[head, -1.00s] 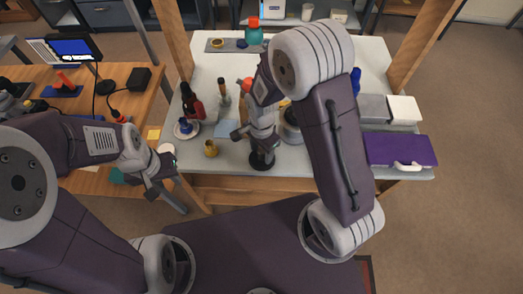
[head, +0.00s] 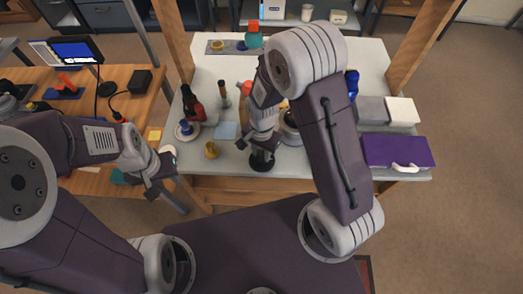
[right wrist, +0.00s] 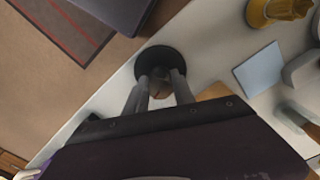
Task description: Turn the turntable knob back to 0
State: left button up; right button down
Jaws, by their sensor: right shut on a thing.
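A black round piece (head: 261,163), which looks like the turntable knob, is at the front edge of the grey-white table. It also shows in the right wrist view as a black disc (right wrist: 160,58). My right gripper (right wrist: 160,78) points down at it, with its fingertips on either side of a small brownish part at the disc. The gripper is shut on this piece; the fingers hide some of it, and no scale mark or 0 is readable. In the head view my right gripper (head: 262,153) is partly covered by its own wrist. My left gripper (head: 160,188) hangs left of the table, away from the knob.
A yellow-brown piece (head: 211,150), a light blue sheet (head: 226,130) and a red and black bottle (head: 193,105) stand left of my right gripper. A round grey part (head: 290,130) is close on its right. A purple case (head: 398,150) lies at the table's right end.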

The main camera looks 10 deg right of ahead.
jog(key=n+p, duration=0.1)
jog(key=n, duration=0.2)
jog(key=shift+r+n, duration=0.1)
jog(key=shift+n, duration=0.3)
jog(key=n+p, duration=0.1)
jog(key=n, duration=0.2)
jog(key=shift+n, duration=0.3)
jog(key=n+p, duration=0.1)
jog(key=n, duration=0.2)
jog(key=shift+n, duration=0.3)
jog(key=shift+w+n+p, duration=0.1)
jog(key=shift+n+p, duration=0.35)
jog(key=shift+n, duration=1.35)
jog(key=c, duration=1.1)
grip_release()
jog(key=shift+o, duration=0.2)
jog(key=shift+d, duration=0.1)
